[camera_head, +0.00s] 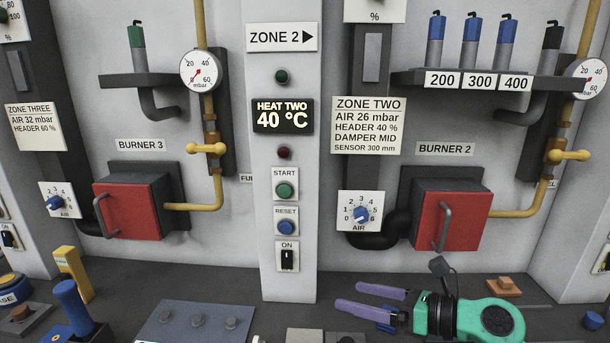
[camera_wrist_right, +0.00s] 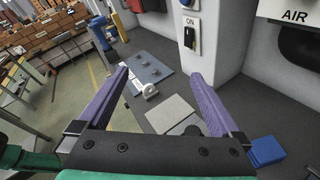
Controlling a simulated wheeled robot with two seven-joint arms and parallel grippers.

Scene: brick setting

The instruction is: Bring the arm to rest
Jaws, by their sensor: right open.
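My right gripper (camera_head: 348,297) comes in low at the right of the head view, with a teal body and two purple fingers pointing left over the dark bench. Its fingers are apart with nothing between them. In the right wrist view the two purple fingers (camera_wrist_right: 157,75) are spread, with bench surface showing between and beyond them. A blue block (camera_wrist_right: 265,150) lies beside the right-hand finger in that view; the gripper partly covers it in the head view. My left gripper is not in view.
A grey-blue plate with several knobs (camera_head: 198,322) lies on the bench left of the gripper. A blue lever (camera_head: 72,303) and a yellow upright piece (camera_head: 72,272) stand farther left. Behind are the Zone 2 column (camera_head: 285,225) and red burner box (camera_head: 455,215). An orange-brown piece (camera_head: 503,286) lies at right.

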